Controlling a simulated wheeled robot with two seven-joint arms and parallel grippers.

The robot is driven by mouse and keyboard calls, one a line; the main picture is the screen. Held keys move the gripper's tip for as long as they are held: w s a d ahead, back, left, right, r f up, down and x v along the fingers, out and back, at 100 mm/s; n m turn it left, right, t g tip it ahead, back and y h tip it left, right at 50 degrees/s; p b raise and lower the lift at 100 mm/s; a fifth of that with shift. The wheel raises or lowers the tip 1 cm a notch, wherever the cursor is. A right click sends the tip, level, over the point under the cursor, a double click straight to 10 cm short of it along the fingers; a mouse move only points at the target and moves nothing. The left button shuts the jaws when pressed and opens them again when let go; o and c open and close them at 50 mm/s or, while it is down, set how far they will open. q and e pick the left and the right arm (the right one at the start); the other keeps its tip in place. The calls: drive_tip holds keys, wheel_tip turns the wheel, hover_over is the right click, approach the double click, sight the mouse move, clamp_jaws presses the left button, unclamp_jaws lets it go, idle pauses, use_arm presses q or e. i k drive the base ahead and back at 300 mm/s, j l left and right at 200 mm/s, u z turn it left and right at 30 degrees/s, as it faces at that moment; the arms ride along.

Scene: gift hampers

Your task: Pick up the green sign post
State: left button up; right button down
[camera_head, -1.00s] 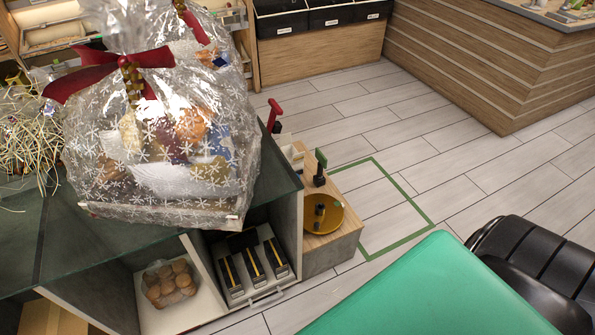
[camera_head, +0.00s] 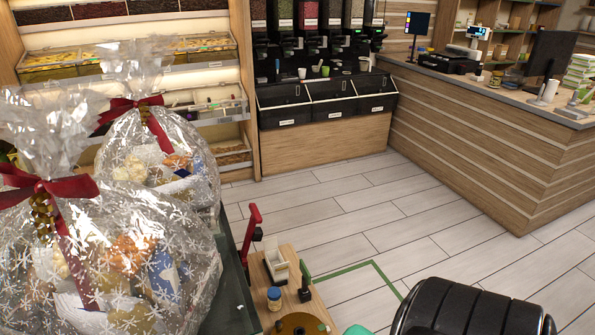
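A small green sign post (camera_head: 305,285) with a dark base stands upright on a low wooden stand (camera_head: 321,315) near the bottom middle of the head view. To its left on the same stand are a light box-like holder (camera_head: 274,262) and a small jar with a blue lid (camera_head: 274,298). A round brass-coloured dish (camera_head: 297,325) is in front of it, cut off by the bottom edge. A red post (camera_head: 252,236) rises further left.
Wrapped gift hampers (camera_head: 105,255) with red bows fill the left on a dark glass-topped counter (camera_head: 232,290). A wooden counter (camera_head: 490,140) stands at the right. Black bins (camera_head: 330,98) line the back. The tiled floor (camera_head: 350,205) between is clear, with a green line marked on it.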

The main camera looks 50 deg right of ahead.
sight(306, 276)
drive_tip(key=l+u, duration=0.1)
drive_tip(key=l, duration=0.6)
drive_tip(key=l+u, duration=0.1)
drive_tip(key=l, duration=0.6)
drive_tip(key=k+l, duration=0.15)
drive_tip(key=l, duration=0.5)
drive_tip(key=l+u, duration=0.15)
drive_tip(key=l, duration=0.55)
drive_tip(key=k, duration=0.05)
